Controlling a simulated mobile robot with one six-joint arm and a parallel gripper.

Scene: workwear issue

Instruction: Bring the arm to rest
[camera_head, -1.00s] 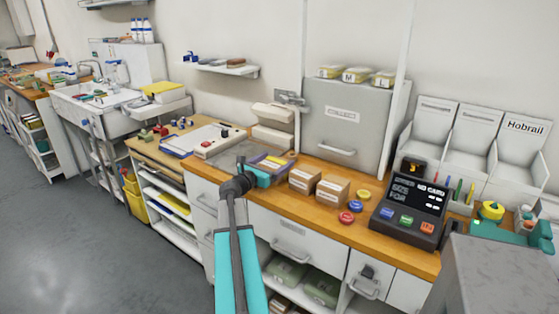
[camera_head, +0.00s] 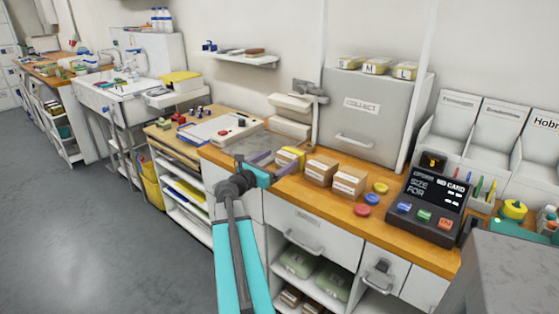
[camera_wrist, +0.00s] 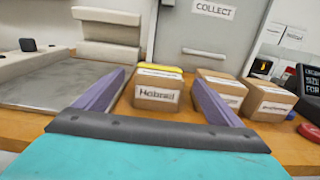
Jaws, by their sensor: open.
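My gripper (camera_head: 276,160) is at the lower middle of the head view, over the front of the wooden counter, its purple fingers spread apart. In the wrist view my gripper (camera_wrist: 160,82) is open with nothing held. A small cardboard box (camera_wrist: 157,95) labelled "Hobrail" stands on the counter just beyond the fingers, seen between them. Something yellow (camera_wrist: 160,68) shows at its top back edge. In the head view this box (camera_head: 288,160) is partly hidden by a finger. My arm reaches up from the bottom edge.
Two more cardboard boxes (camera_head: 321,170) (camera_head: 349,181) stand to the right on the counter (camera_head: 393,215). Red and yellow buttons and a dark card terminal (camera_head: 428,208) lie beyond them. A grey "COLLECT" cabinet (camera_head: 368,118) stands behind. Open floor (camera_head: 90,225) is at the left.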

